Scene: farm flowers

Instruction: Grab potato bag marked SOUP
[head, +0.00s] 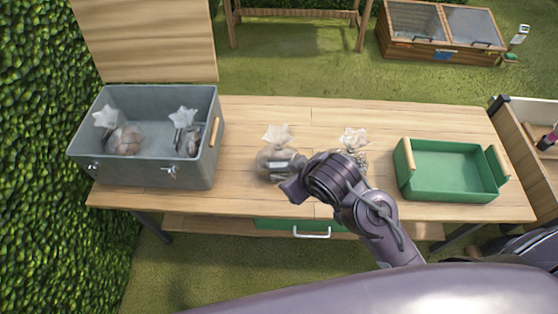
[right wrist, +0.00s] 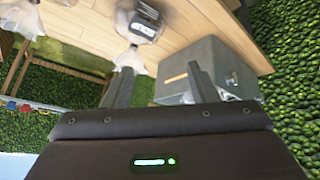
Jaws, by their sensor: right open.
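Two clear potato bags with tied, flared tops stand on the wooden table. The left one (head: 275,162) is beside my right gripper (head: 287,190); the other bag (head: 354,140) is partly hidden behind my right arm. Two more bags, a left one (head: 125,138) and a right one (head: 188,138), sit in the grey metal box. No label is readable, so I cannot tell which says SOUP. In the right wrist view my right gripper (right wrist: 161,85) is open and empty, with a bag with a dark label (right wrist: 140,28) beyond its fingers. My left gripper is out of view.
An empty green tray (head: 445,190) is at the right. The table (head: 240,115) is bare behind the bags. A hedge (head: 45,160) borders the left.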

